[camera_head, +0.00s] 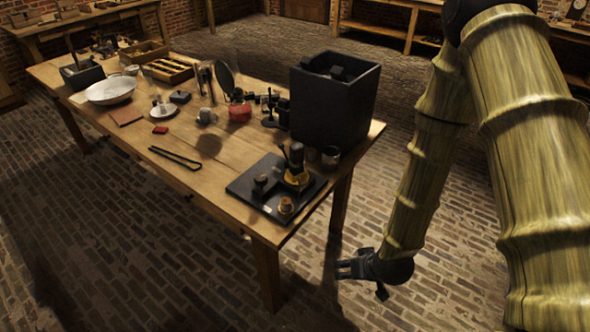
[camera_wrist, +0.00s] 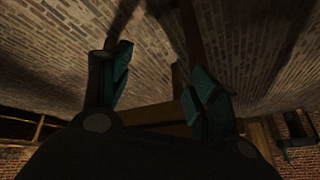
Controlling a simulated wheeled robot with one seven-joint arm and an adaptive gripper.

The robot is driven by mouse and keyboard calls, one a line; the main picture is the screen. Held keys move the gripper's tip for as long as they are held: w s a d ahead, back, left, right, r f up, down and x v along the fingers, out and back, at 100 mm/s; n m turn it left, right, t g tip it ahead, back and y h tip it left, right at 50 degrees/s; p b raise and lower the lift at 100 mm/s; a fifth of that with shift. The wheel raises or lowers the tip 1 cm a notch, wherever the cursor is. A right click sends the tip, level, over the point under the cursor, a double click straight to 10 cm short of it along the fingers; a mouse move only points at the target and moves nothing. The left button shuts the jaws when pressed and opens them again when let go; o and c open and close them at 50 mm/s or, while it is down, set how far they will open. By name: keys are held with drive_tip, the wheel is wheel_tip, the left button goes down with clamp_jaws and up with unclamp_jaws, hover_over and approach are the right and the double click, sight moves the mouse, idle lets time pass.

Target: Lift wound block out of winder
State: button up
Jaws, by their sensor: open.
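A device that looks like the winder stands at the near right corner of the wooden table (camera_head: 222,165). It has a flat dark base (camera_head: 246,196), a brass-coloured part with an upright dark piece (camera_head: 297,160), a small dark rounded piece (camera_head: 261,184) and a low brass piece (camera_head: 286,206). I cannot tell which part is the wound block. My gripper (camera_head: 346,268) is open and empty, beyond the table's right edge and well apart from the winder. In the wrist view its two fingers (camera_wrist: 162,85) are spread, with brick floor behind them.
A tall black open box (camera_head: 335,108) stands behind the winder, with a small glass jar (camera_head: 330,157) beside it. Black tongs (camera_head: 175,158), a white bowl (camera_head: 110,90) and a red block (camera_head: 160,130) lie further left. The floor around my gripper looks clear.

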drive_tip(key=w+a+r+n+t+y+b, duration=0.25)
drive_tip(key=w+a+r+b, duration=0.2)
drive_tip(key=w+r, duration=0.75)
drive_tip(key=n+t+y+b, duration=0.2)
drive_tip(key=n+t+b, duration=0.1)
approach(300, 148)
drive_tip(key=shift+m, duration=0.25)
drive_tip(key=p+x, duration=0.1)
drive_tip(key=x, duration=0.4)
drive_tip(key=shift+w+a, duration=0.1)
drive_tip(key=shift+w, duration=0.25)
drive_tip(key=shift+t, duration=0.25)
drive_tip(key=shift+f+p+x, duration=0.15)
drive_tip(key=shift+p+x, duration=0.2)
drive_tip(key=shift+x, duration=1.2)
drive_tip(key=shift+f+p+x, duration=0.1)
drive_tip(key=shift+p+x, duration=0.25)
drive_tip(key=shift+x, duration=1.2)
drive_tip(key=shift+s+a, duration=0.1)
drive_tip(key=shift+s, duration=0.1)
clamp_jaws()
